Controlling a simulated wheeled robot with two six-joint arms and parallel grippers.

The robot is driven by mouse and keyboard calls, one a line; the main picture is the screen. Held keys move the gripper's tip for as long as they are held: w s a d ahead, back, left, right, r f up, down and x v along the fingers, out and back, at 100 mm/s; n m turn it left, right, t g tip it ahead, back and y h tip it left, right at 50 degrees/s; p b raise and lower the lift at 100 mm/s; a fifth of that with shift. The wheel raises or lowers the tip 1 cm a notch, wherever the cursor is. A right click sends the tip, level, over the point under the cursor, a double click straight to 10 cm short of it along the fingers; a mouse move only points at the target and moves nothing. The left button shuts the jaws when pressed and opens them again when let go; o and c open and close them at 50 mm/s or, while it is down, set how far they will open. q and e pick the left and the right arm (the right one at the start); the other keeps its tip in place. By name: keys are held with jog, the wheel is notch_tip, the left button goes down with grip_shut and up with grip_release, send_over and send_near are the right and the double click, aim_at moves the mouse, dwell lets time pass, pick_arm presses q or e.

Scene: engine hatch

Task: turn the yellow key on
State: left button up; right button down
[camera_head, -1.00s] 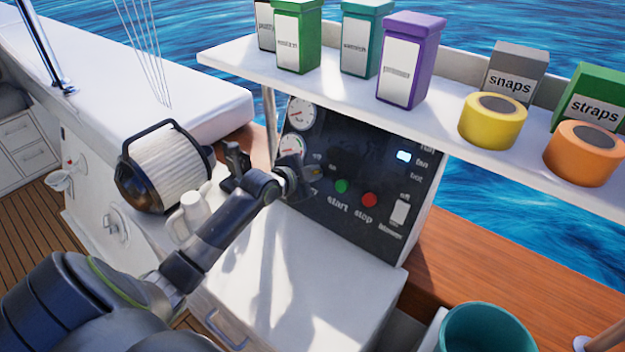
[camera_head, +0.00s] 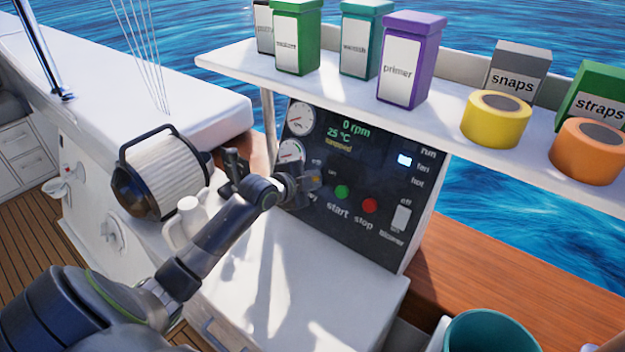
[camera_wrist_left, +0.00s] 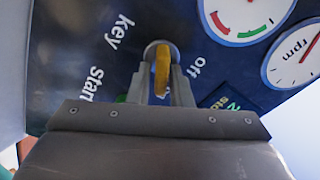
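The yellow key (camera_wrist_left: 162,68) sits in its round switch on the dark engine panel (camera_head: 330,215), between the printed words "key" and "off". In the head view it is a small yellow spot (camera_head: 316,180), mostly hidden by my gripper. My left gripper (camera_head: 308,182) is at the panel's left side. In the left wrist view its two fingers (camera_wrist_left: 162,88) stand on either side of the key and look shut on it. The panel display (camera_head: 350,130) is lit and reads "0 rpm" and "25 °C". My right gripper is not in view.
Green start (camera_head: 342,192) and red stop (camera_head: 370,206) buttons sit just right of the gripper. A white blower switch (camera_head: 401,217) is farther right. A shelf (camera_head: 300,88) with boxes and tape rolls overhangs the panel. A white jug (camera_head: 188,222) and a filter (camera_head: 160,172) stand left.

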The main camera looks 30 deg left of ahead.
pick_arm(q)
jog(key=shift+o, duration=1.2)
jog(key=shift+s, duration=0.1)
jog(key=v, duration=1.7)
jog(key=shift+r+p, duration=0.15)
jog(key=shift+p, duration=0.2)
jog(key=shift+s, duration=0.15)
